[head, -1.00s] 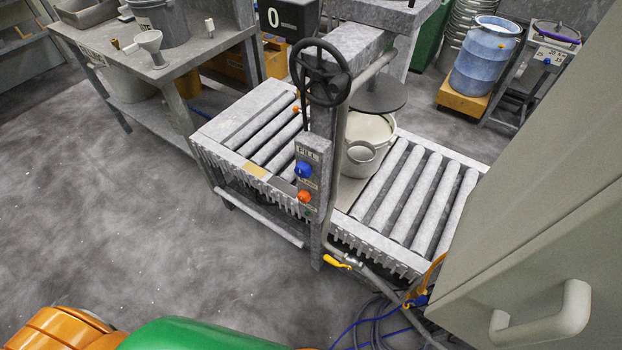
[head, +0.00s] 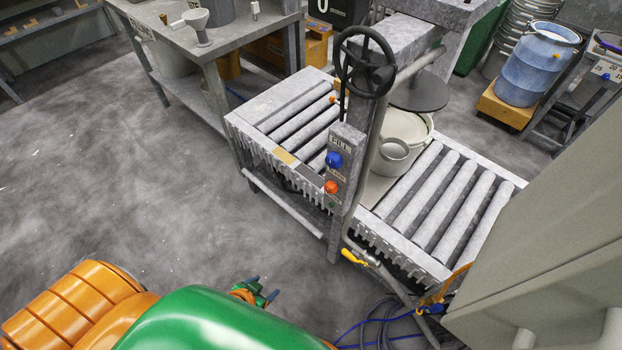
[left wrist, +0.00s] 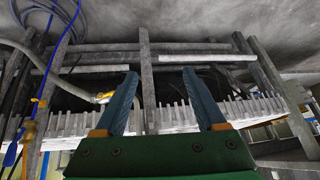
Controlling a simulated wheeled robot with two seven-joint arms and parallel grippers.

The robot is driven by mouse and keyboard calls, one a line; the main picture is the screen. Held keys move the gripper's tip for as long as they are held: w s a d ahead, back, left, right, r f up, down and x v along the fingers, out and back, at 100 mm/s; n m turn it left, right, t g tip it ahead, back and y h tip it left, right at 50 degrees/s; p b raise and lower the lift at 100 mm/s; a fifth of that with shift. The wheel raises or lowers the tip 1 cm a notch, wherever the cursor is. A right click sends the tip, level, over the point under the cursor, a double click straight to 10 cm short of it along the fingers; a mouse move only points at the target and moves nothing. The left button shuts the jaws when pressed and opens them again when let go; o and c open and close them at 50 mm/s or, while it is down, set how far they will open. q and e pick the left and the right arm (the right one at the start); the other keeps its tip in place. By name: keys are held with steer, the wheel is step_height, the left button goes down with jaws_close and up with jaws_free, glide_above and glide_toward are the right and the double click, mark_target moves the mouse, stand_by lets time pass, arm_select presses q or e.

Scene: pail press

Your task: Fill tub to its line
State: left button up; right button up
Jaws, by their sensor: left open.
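A white tub (head: 404,127) stands under the round press plate (head: 418,93), between two roller beds. A smaller grey cylinder (head: 394,158) in front hides part of it; no fill line can be made out. The control box has a blue knob (head: 334,159) and a red-orange button (head: 331,187). A yellow valve handle (head: 352,257) sits on the pipe below. My left gripper (head: 262,289) is open and empty, low in front of the press. In the left wrist view its fingers (left wrist: 159,78) are apart, with the valve handle (left wrist: 104,97) left of them. My right gripper is out of view.
A black handwheel (head: 365,62) tops the press column. Rollers (head: 437,200) lie right of the tub. A large grey cabinet (head: 560,220) blocks the right side. The floor at left is clear.

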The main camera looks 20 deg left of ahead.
arm_select(q)
steer(key=w+r+t, duration=0.3)
steer(key=w+r, duration=0.4)
steer(key=w, duration=0.1)
steer(key=m+t+h+b, duration=0.1)
steer(key=m+t+h, duration=0.1)
steer(key=t+h, duration=0.5)
glide_toward(330, 163)
steer(key=y, duration=0.1)
steer(key=shift+t, duration=0.3)
steer(key=b+x, duration=0.1)
steer(key=x, duration=0.2)
steer(key=b+x, duration=0.2)
steer(key=x, duration=0.1)
steer(key=b+x, duration=0.1)
steer(key=x, duration=0.2)
steer(key=shift+d+f+b, duration=0.25)
steer(key=shift+d+b, duration=0.1)
steer(key=shift+r, duration=0.1)
steer(key=c, duration=0.3)
steer(key=shift+p, duration=0.3)
steer(key=c, duration=0.4)
steer(key=shift+c, duration=0.2)
